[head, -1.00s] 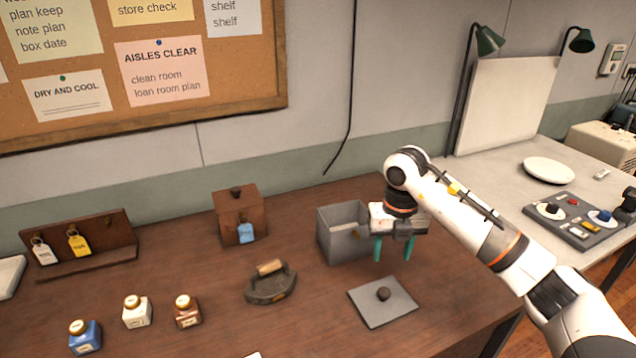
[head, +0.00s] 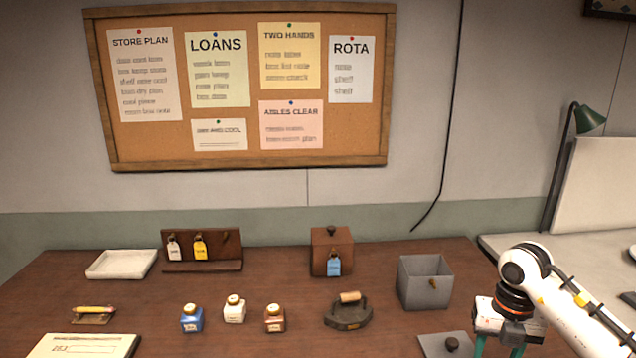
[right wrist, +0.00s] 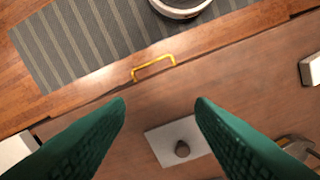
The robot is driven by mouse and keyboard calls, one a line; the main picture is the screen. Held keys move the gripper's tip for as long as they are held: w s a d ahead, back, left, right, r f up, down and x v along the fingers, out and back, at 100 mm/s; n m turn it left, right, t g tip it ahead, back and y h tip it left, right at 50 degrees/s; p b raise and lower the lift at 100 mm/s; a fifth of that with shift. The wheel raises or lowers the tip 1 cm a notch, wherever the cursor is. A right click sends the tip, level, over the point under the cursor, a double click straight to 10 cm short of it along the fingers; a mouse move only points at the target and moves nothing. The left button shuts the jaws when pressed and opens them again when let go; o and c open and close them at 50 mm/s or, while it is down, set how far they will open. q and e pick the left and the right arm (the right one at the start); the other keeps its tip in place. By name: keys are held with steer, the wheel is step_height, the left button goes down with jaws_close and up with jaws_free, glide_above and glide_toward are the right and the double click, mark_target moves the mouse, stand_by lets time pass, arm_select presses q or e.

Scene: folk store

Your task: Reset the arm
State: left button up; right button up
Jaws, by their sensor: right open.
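My right gripper (head: 499,346) is at the lower right of the head view, right of the open grey box (head: 425,283). Its green fingers are apart with nothing between them. In the right wrist view the fingers (right wrist: 162,104) frame the bare wood of the table. A grey square lid (head: 437,345) with a dark knob lies flat in front of the box. My left gripper is not in view.
The brown table (head: 250,290) carries an old flat iron (head: 348,314), a wooden box with a blue tag (head: 326,250), a tag rack (head: 203,264), several small bottles and a white tray (head: 122,264). A yellow handle (right wrist: 152,66) is at the table edge.

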steer(key=s+a+n+t+y, duration=0.25)
steer(key=a+y, duration=0.75)
steer(key=a, duration=1.1)
steer(key=a+r+m+t+y, duration=0.5)
steer(key=r+m+t+y, duration=0.25)
steer(key=r, duration=0.25)
steer(key=d+f+m+t+h, duration=0.2)
steer(key=d+m+t+h, duration=0.8)
steer(key=m, duration=0.5)
steer(key=s+d+f+m+g+h, duration=0.2)
steer(key=d+f+m+g+h, duration=0.15)
steer(key=f+h, duration=0.2)
steer(key=s+d+f+m+g+h, duration=0.25)
steer(key=f+m+h, duration=0.2)
steer(key=f, duration=0.25)
steer(key=s+a+f+m+g+y, duration=0.1)
steer(key=s+f+g, duration=0.45)
steer(key=s, duration=0.45)
steer(key=s+a+f+m+g+y, duration=0.1)
steer(key=s+f+g+y, duration=0.1)
steer(key=s+f+g, duration=0.65)
step_height(320, 180, down, 23)
steer(key=s+t, duration=0.2)
steer(key=s+d+f+g, duration=0.1)
steer(key=s+d+f, duration=0.2)
steer(key=s+f, duration=1.4)
steer(key=shift+f, duration=0.15)
